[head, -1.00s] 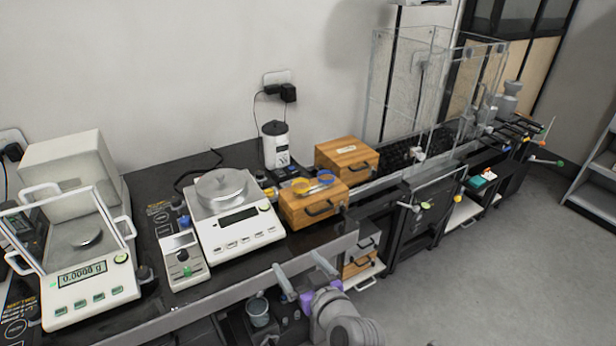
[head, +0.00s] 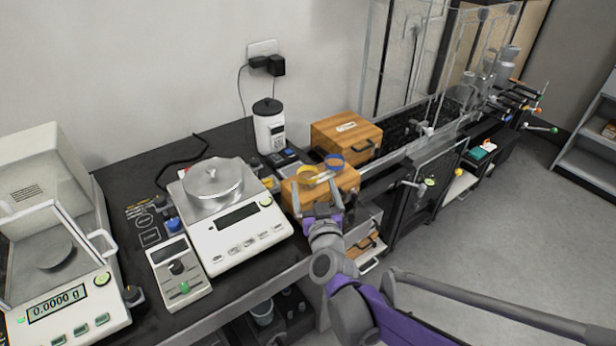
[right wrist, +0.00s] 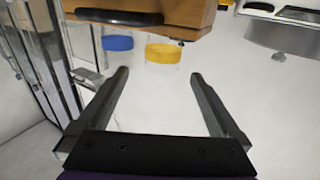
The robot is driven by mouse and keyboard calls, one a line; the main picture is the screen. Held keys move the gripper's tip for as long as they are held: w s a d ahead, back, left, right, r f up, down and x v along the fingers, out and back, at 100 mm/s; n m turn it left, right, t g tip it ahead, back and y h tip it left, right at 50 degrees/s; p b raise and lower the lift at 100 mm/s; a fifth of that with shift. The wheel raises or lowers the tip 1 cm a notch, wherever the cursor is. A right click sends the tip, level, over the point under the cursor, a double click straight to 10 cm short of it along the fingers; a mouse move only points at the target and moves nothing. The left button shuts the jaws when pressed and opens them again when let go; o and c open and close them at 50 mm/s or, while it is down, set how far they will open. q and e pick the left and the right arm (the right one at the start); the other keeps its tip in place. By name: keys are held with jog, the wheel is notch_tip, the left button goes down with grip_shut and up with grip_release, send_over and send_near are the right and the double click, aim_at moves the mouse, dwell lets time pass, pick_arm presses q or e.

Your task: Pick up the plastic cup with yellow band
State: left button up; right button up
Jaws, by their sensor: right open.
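The clear plastic cup with yellow band (head: 307,174) stands on top of the front wooden box (head: 330,194), beside a similar cup with a blue band (head: 335,161). My right gripper (head: 317,189) is open and empty at the front of that box, its fingers pointing toward the yellow-band cup. In the right wrist view the yellow band (right wrist: 164,53) appears just beyond and between the open fingertips (right wrist: 159,75), and the blue band (right wrist: 118,43) is to its left. The clear walls of the cups are hard to make out. My left gripper is out of view.
A second wooden box (head: 347,141) stands behind. A large balance (head: 236,218) and a small grey device (head: 179,275) are to the left. A white bottle-shaped device (head: 270,128) is behind. A clear glass enclosure (head: 405,75) stands at the right.

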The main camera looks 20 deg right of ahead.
aim_at(309, 176)
jog(key=w, duration=0.5)
jog(key=shift+w+d+r, duration=0.15)
jog(key=shift+w+d, duration=0.05)
jog(key=shift+w, duration=0.15)
jog(key=c, duration=1.4)
